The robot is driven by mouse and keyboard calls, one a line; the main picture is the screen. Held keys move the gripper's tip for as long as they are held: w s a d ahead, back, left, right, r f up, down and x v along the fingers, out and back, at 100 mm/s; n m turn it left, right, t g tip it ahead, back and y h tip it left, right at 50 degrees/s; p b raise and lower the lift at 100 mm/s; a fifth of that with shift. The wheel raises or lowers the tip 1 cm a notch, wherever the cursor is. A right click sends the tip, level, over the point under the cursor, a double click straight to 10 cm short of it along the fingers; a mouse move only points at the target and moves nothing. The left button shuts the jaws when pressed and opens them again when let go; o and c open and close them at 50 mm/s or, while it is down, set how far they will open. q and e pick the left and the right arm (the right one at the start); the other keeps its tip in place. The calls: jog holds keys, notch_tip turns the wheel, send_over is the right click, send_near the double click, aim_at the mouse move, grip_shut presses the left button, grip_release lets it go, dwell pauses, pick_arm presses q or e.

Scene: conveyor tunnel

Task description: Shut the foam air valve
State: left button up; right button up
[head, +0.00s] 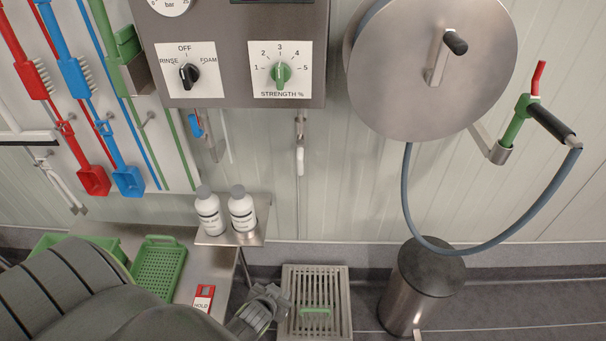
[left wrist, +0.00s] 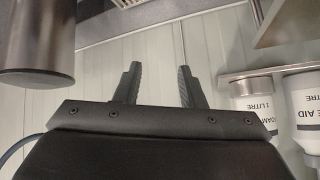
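Below the grey control panel (head: 235,95), a small valve with a blue handle (head: 196,126) sits by a thin metal pipe (head: 216,148). The handle appears to point mostly down; I cannot read a label, so I cannot tell whether this is the foam air valve. My left gripper (head: 272,294) is low in the head view, below the bottle shelf and near the floor grate. In the left wrist view the left gripper (left wrist: 158,84) is open, its two fingers apart with nothing between them. My right gripper is not in view.
White bottles (head: 208,212) stand on a small shelf (head: 257,238). A hose reel (head: 432,65) with a hanging hose (head: 408,190) is at right, above a cylindrical bin (head: 423,290). Coloured brushes (head: 73,75) hang at left. The wall below the panel's right side is mostly clear.

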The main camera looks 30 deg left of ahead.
pick_arm(q)
jog(key=w+r+t+b, duration=0.3)
jog(key=w+r, duration=0.3)
jog(key=r, duration=0.2)
jog(key=n+t+y+b, duration=0.3)
jog(key=t+y+b, duration=0.1)
jog(key=t+b, duration=0.1)
send_near(299, 163)
jog(key=p+x, duration=0.1)
jog(key=x, duration=1)
